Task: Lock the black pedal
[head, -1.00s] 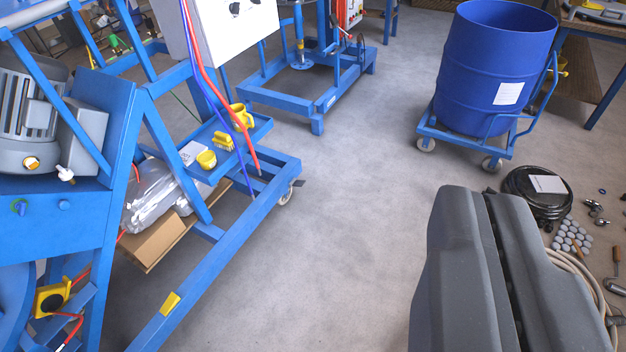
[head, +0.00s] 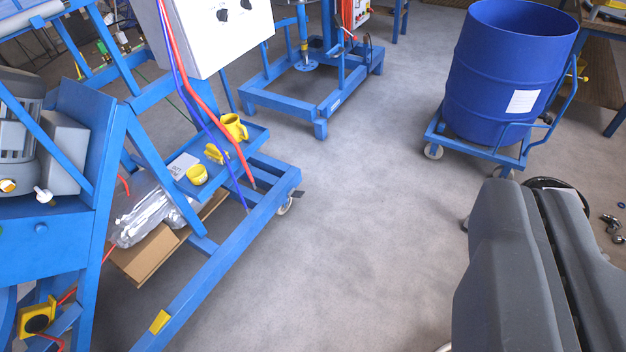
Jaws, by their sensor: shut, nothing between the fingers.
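A small black pedal (head: 298,193) sticks out beside a caster wheel (head: 285,206) at the far right corner of the blue mixer frame (head: 225,262). It is small in the picture, and I cannot tell whether it is up or down. My gripper (head: 537,190) is large and dark grey at the lower right of the view. Its two fingers lie close together with only a dark seam between them, so it is shut and empty. It is well to the right of the pedal and apart from it.
A blue drum (head: 497,85) stands on a wheeled blue trolley at the upper right. A white control box (head: 222,35) with red and blue hoses hangs over the frame. Another blue stand (head: 290,103) is behind. Grey floor (head: 380,200) is clear in the middle.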

